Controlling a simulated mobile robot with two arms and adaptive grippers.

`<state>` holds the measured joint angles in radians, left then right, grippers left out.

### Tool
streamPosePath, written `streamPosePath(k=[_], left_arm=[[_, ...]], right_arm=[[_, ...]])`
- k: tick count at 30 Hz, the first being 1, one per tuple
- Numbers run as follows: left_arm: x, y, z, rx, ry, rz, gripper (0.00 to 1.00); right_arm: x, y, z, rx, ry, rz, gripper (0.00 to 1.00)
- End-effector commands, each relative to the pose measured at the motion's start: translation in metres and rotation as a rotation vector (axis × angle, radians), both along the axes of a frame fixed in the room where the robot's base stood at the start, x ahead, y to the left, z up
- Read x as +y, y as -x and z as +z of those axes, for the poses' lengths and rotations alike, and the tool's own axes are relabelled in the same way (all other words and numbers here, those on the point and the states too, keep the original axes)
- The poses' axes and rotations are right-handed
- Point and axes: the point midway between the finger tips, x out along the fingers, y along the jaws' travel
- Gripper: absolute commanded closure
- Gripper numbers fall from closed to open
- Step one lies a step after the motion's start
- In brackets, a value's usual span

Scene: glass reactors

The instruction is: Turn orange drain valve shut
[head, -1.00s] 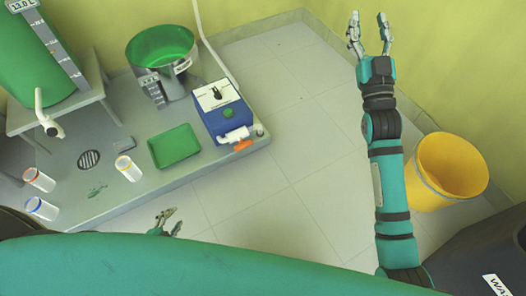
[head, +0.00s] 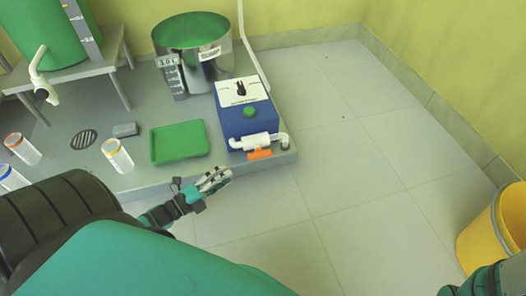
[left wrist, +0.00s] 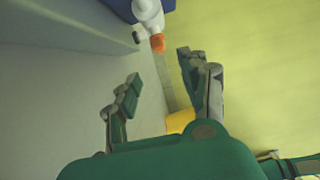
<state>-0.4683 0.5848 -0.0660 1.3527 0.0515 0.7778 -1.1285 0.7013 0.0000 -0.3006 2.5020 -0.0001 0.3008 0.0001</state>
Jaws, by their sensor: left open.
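The orange drain valve handle (head: 260,154) sits on a white pipe fitting (head: 254,142) at the front of the blue pump box (head: 246,118). In the head view the handle lies roughly along the pipe. My left gripper (head: 221,180) is open and empty, below and left of the handle, apart from it. In the left wrist view the orange handle (left wrist: 157,43) shows beyond the gap between the open fingers (left wrist: 158,70), near the top. My right gripper is out of view; only part of my right arm shows at the lower right corner.
The platform's front edge lies near my left gripper. A yellow bin (head: 497,232) stands at the right. The tiled floor between is clear.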

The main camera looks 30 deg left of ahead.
Motion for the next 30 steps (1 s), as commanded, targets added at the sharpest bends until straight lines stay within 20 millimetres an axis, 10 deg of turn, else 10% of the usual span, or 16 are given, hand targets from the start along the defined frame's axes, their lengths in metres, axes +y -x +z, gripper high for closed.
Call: streamPosePath(k=[18, 30], left_arm=[[-0.039, -0.121, -0.004, -0.002, 0.001, -0.001, 0.56], [-0.045, -0.138, -0.001, 0.002, 0.0, 0.0, 0.56]], right_arm=[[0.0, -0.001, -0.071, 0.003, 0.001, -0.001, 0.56], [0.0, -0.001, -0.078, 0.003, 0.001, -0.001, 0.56]])
